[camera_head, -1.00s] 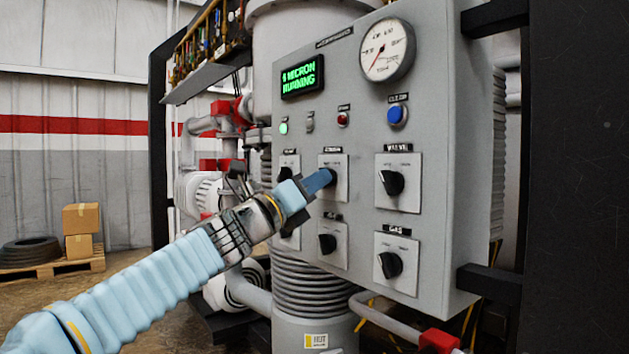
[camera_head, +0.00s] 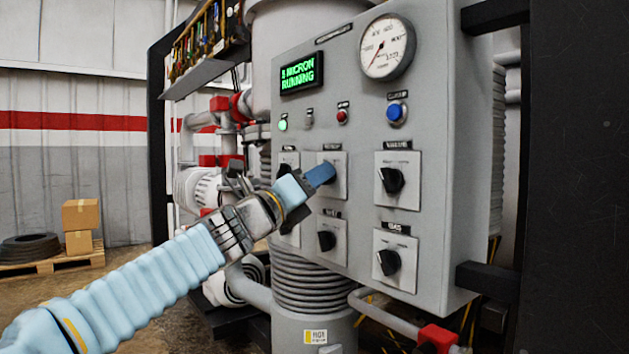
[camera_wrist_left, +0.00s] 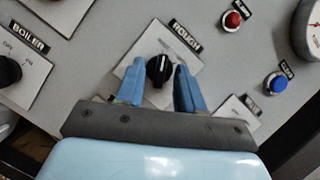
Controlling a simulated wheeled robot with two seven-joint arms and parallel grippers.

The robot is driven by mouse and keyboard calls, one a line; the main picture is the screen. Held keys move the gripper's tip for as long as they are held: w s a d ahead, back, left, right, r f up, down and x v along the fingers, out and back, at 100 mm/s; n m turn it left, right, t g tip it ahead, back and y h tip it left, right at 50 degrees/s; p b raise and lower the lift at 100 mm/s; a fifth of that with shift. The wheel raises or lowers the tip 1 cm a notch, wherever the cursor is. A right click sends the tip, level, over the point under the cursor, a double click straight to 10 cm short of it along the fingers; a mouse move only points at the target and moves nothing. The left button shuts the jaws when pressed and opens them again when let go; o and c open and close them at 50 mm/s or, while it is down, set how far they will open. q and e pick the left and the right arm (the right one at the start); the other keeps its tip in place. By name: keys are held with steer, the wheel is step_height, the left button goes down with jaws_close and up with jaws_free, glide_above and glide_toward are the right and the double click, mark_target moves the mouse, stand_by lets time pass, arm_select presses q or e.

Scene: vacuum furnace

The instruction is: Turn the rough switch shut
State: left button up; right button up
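The rough switch is a black knob with a white mark on a pale square plate, and the left wrist view shows it (camera_wrist_left: 159,70) under the label "ROUGH". Its plate also shows in the head view (camera_head: 340,186), where the blue fingers mostly cover the knob. My left gripper (camera_head: 320,175) reaches the panel from the left. In the left wrist view its fingers (camera_wrist_left: 160,88) are open, one on each side of the knob, with a gap visible on both sides. Whether the fingertips reach past the knob's face I cannot tell. My right gripper is not in view.
Other black knobs sit close by: the valve knob (camera_head: 391,180), the gas knob (camera_head: 388,262) and the knob below the rough switch (camera_head: 327,241). A blue button (camera_head: 396,112) and gauge (camera_head: 387,47) are higher up. The green display (camera_head: 301,75) reads "RUNNING".

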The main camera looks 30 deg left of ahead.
arm_select(q)
steer(key=b+v, duration=0.2)
steer(key=v, duration=1.2)
steer(key=shift+w, duration=0.2)
